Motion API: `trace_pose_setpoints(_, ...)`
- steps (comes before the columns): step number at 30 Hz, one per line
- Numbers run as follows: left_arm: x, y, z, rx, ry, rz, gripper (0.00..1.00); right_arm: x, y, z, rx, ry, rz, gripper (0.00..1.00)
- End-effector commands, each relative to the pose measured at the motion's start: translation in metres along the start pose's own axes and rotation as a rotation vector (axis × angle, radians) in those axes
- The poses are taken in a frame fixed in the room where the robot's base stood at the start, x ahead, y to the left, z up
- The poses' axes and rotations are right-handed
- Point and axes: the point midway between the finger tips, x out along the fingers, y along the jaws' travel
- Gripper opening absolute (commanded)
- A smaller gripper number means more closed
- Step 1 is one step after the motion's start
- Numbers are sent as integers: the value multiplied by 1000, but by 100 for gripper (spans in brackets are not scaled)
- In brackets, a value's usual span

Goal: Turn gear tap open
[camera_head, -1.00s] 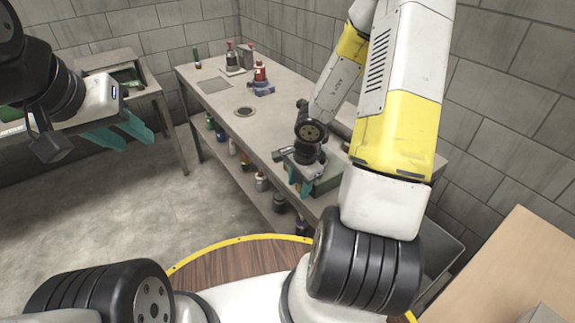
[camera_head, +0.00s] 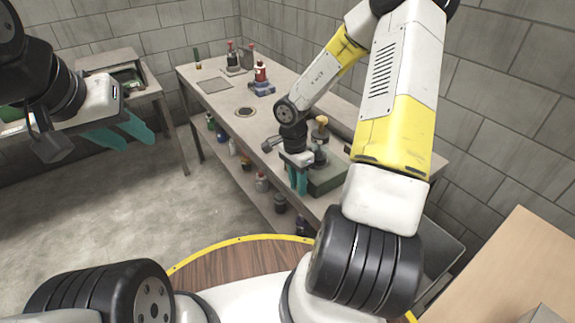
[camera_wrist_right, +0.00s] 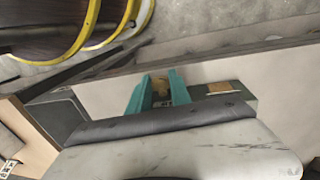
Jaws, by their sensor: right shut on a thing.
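My right gripper (camera_head: 298,180) is at the front left end of a grey-green box (camera_head: 327,178) on the long workbench. In the right wrist view, its teal fingers (camera_wrist_right: 159,95) stand on either side of a small brass-coloured part (camera_wrist_right: 160,86) and are shut on it. This part may be the gear tap; its shape is mostly hidden by the fingers. A device with a yellow knob (camera_head: 320,129) and a dark stem stands upright on the box, beside the gripper. My left gripper (camera_head: 122,132) is open and empty at the left, away from the bench.
The long bench (camera_head: 212,102) runs from back left to front right. A red-and-blue device (camera_head: 261,79) and grey-and-red devices (camera_head: 234,57) stand toward its far end. Bottles fill the lower shelf. A wooden panel (camera_head: 505,260) is at the lower right. The floor on the left is clear.

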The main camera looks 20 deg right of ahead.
Motion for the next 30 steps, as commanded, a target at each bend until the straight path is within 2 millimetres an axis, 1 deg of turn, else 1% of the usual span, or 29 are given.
trace_pose_setpoints(1,0,0,0,0,0,0,36,0,-4,-1,1,0,35,0)
trace_pose_setpoints(8,0,0,0,0,0,0,36,0,-5,0,0,0,169,0)
trace_pose_setpoints(19,0,0,0,0,0,0,36,-1,-5,-1,0,2,187,0)
trace_pose_setpoints(20,0,0,0,0,0,0,36,-1,-5,-1,-1,2,187,28)
trace_pose_setpoints(22,0,0,0,0,0,0,36,-1,-5,0,-1,2,187,42)
trace_pose_setpoints(23,0,0,0,0,0,0,36,-1,-5,0,-1,2,187,46)
trace_pose_setpoints(30,0,0,0,0,0,0,36,0,-4,0,-1,1,188,46)
